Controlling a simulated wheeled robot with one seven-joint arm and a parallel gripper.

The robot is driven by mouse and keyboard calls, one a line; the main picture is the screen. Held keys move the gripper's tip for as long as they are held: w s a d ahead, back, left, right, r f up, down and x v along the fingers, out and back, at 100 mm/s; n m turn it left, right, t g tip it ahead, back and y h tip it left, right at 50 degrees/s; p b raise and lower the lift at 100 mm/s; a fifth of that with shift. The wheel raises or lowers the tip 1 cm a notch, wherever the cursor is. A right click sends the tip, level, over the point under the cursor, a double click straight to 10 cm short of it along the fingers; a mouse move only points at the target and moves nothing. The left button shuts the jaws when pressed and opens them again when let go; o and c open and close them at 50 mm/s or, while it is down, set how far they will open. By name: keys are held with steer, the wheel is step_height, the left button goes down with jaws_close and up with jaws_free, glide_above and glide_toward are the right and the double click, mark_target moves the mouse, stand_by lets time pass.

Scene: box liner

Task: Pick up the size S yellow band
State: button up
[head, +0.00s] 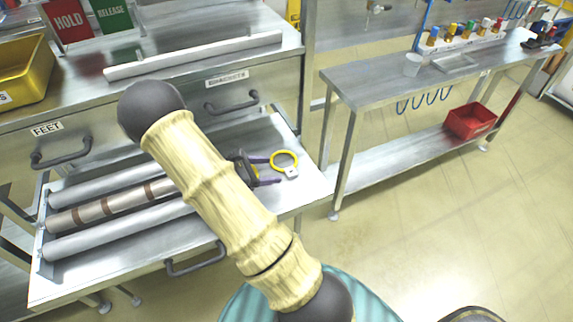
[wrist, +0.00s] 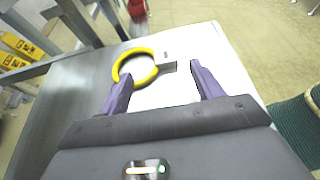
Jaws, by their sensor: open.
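The yellow band (head: 284,158) is a ring with a small pale tag, lying in the right part of the open drawer in the head view. In the wrist view the yellow band (wrist: 137,68) lies flat just ahead of my fingers, its pale tag (wrist: 165,62) on its right side. The size mark on the tag is too small to read. My gripper (head: 262,171) is open, its purple fingers pointing at the band. In the wrist view my gripper (wrist: 158,85) has the band and tag roughly between and beyond its fingertips, with nothing held.
The open drawer (head: 110,255) holds several long rolls (head: 110,203) on its left. A drawer labelled BRACKETS (head: 232,103) is above. A gold bin (head: 22,75) stands on the counter. A steel table (head: 385,85) with a red bin (head: 470,121) below is at right, with clear floor in front.

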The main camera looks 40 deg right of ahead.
mark_target(290, 171)
steer(key=shift+s+d+f, duration=0.1)
steer(key=shift+d+f, duration=0.15)
steer(key=shift+d, duration=0.35)
steer(key=shift+s+d+f, duration=0.25)
steer(key=shift+d, duration=0.2)
steer(key=x, duration=0.4)
steer(key=shift+f+p, duration=0.15)
steer(key=shift+p, duration=0.25)
steer(key=shift+s+d, duration=0.15)
steer(key=shift+a, duration=0.3)
steer(key=shift+d, duration=0.1)
steer(key=c, duration=1)
steer(key=shift+c, duration=0.3)
